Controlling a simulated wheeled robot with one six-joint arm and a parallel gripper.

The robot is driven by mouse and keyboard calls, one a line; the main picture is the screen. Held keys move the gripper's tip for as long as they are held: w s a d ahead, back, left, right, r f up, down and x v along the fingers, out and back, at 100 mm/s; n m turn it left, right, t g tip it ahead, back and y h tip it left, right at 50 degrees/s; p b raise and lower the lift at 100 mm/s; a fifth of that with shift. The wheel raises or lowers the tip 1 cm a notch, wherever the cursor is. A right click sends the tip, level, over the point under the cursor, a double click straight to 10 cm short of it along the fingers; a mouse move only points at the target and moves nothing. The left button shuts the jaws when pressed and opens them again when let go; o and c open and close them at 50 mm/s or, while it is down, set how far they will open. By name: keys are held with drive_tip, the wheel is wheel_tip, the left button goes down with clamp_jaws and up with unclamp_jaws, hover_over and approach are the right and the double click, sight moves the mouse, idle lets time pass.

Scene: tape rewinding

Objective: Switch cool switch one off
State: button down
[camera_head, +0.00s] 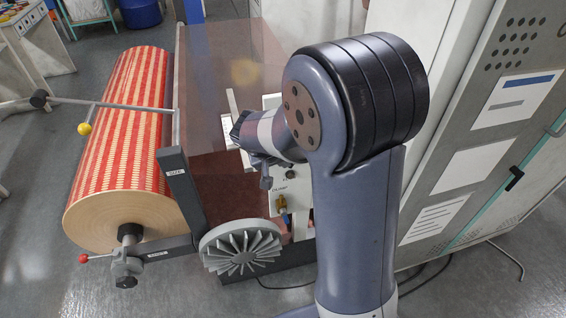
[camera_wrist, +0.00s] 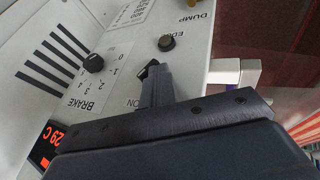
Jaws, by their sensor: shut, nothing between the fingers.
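A light grey control panel (camera_wrist: 125,50) with black lettering fills the upper left of the wrist view. My gripper (camera_wrist: 152,70) is shut, with its narrow fingertips close to the panel at a small black part. I cannot tell whether they touch it. The word "ON" shows just left of the fingers. No label naming cool switch one is readable, and the gripper body hides the lower part of the panel. In the head view my gripper (camera_head: 266,183) is in front of the panel (camera_head: 292,196), which my arm partly covers.
A black BRAKE knob (camera_wrist: 93,63) and a dark EDGE knob (camera_wrist: 166,43) sit near the fingers. A red display (camera_wrist: 45,148) reads about 29 C. A large striped roll (camera_head: 120,140) stands at left, a grey handwheel (camera_head: 240,250) below, and a tall cabinet (camera_head: 490,140) at right.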

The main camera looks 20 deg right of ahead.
drive_tip(key=shift+f+h+b, duration=0.25)
drive_tip(key=shift+h+b, duration=0.05)
drive_tip(key=shift+b, duration=0.3)
drive_tip(key=h+b, duration=0.1)
drive_tip(key=b, duration=0.1)
drive_tip(key=h+b, duration=0.1)
drive_tip(key=b, duration=0.2)
drive_tip(key=shift+f+n+h, duration=0.2)
drive_tip(key=shift+n+h, duration=0.1)
drive_tip(key=shift+r, duration=0.85)
drive_tip(key=shift+p, duration=0.3)
